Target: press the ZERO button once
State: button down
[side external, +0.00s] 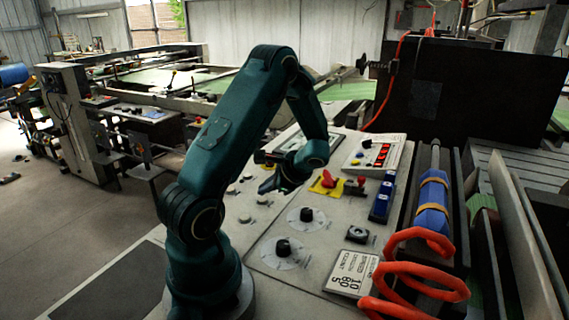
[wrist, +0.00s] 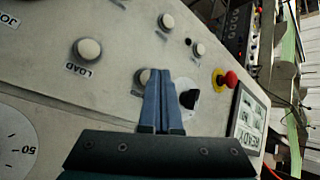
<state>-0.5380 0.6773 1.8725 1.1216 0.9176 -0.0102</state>
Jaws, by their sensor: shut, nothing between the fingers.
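I cannot read a ZERO label in either view. The wrist view shows several pale round buttons on the grey panel (wrist: 60,85). In the side view my gripper (side external: 268,185) is above the panel's left part.
A red emergency stop (wrist: 231,79) and a display (wrist: 248,122) lie right of my fingers in the wrist view.

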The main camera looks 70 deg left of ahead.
jog(key=shift+f, duration=0.25)
jog(key=shift+f, duration=0.4)
dwell(0.7)
jog(key=shift+r, duration=0.85)
jog(key=shift+r, duration=0.1)
jog(key=shift+r, duration=2.4)
